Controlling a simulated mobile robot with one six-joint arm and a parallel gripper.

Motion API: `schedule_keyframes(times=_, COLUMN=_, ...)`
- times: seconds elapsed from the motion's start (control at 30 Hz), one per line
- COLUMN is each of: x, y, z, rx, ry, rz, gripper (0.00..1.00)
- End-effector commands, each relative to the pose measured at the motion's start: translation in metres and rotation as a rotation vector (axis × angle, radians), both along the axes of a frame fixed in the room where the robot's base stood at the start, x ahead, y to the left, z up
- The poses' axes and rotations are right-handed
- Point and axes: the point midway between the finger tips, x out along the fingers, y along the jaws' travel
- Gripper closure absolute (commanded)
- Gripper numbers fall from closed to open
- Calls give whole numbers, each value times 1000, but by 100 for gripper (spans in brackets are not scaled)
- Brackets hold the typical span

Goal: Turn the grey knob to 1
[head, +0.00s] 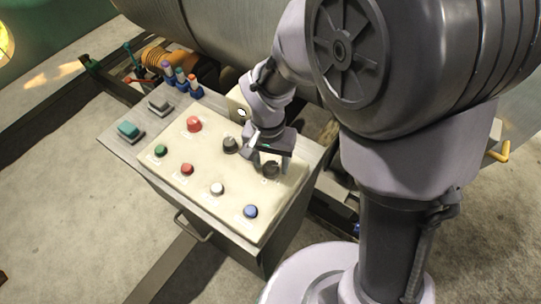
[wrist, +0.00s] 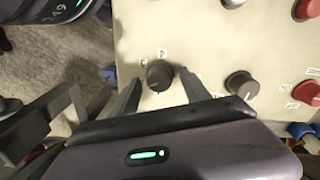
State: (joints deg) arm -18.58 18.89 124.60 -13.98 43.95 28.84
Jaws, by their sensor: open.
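Two round knobs stand on the cream panel (head: 193,160). A near-black knob (head: 270,168) sits at the panel's right side and shows in the wrist view (wrist: 160,75), with small marks beside it too blurred to read surely. A lighter grey knob (head: 230,145) is to its left in the head view and to its right in the wrist view (wrist: 241,84). My gripper (head: 271,172) is open, pointing down, its fingers on either side of the near-black knob. It is apart from the lighter grey knob. I cannot tell whether the fingers touch the knob or where either knob points.
Red (head: 193,124), green (head: 160,150), white (head: 217,188) and blue (head: 250,211) buttons share the panel. Several small bottles (head: 181,76) and switches (head: 158,104) stand on the ledge behind and left. A large metal cylinder (head: 215,35) lies behind the console.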

Motion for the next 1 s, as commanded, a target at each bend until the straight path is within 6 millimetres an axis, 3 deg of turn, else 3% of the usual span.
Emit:
schedule_keyframes(times=0.13, x=0, y=0, z=1, rx=0, ry=0, rz=0, gripper=45)
schedule_keyframes(times=0.17, x=0, y=0, z=1, rx=0, ry=0, rz=0, gripper=49)
schedule_keyframes(times=0.43, x=0, y=0, z=1, rx=0, ry=0, rz=1, gripper=100)
schedule_keyframes(times=0.73, x=0, y=0, z=1, rx=-1, ry=1, rz=35, gripper=100)
schedule_keyframes(times=1.0, x=0, y=0, z=2, rx=-1, ry=2, rz=204, gripper=100)
